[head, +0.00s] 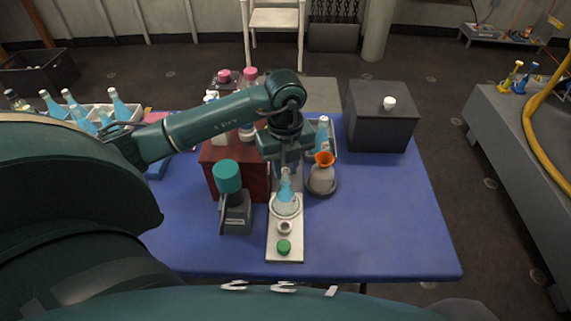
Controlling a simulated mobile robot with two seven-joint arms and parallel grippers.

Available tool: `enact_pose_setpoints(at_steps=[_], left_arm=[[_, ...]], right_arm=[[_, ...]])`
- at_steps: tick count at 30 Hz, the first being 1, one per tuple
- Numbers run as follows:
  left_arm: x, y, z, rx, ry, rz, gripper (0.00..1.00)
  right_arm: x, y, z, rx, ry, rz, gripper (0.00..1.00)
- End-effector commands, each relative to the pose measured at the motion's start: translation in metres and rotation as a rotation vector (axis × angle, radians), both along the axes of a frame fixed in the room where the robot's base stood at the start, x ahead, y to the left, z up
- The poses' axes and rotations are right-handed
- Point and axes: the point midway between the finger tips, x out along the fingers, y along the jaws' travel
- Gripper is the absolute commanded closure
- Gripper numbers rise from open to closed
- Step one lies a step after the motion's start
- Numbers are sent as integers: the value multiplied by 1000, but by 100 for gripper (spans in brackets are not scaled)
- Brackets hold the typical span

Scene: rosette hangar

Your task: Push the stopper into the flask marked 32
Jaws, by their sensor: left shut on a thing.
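A conical flask with blue liquid (285,191) stands upright on the pale board in the middle of the blue table. Its number is too small to read, so I cannot tell if it is the one marked 32. My left gripper (285,165) points down right over the flask's neck. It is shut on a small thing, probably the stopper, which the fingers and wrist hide. I cannot tell whether this thing touches the flask's mouth. My right gripper is not in view.
On the pale board (273,252) are a small white ring (284,227) and a green cap (284,246). A teal-topped device (228,177) stands left, an orange-topped flask (322,177) right. Behind are a dark red box (214,158) and a dark grey box (381,122). The table's front right is clear.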

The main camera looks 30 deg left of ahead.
Motion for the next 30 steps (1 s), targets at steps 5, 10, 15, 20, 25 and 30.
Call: enact_pose_setpoints(at_steps=[5,10,15,20,25,30], left_arm=[[0,0,0,0,0,0,97],[0,0,-3,1,1,0,97],[0,0,-9,1,1,0,97],[0,0,-9,1,1,0,97],[0,0,-9,0,0,0,97],[0,0,-9,0,0,0,64]], right_arm=[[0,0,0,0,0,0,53],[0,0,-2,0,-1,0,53],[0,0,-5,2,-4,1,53],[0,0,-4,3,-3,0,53],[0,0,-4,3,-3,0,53],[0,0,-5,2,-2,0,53]])
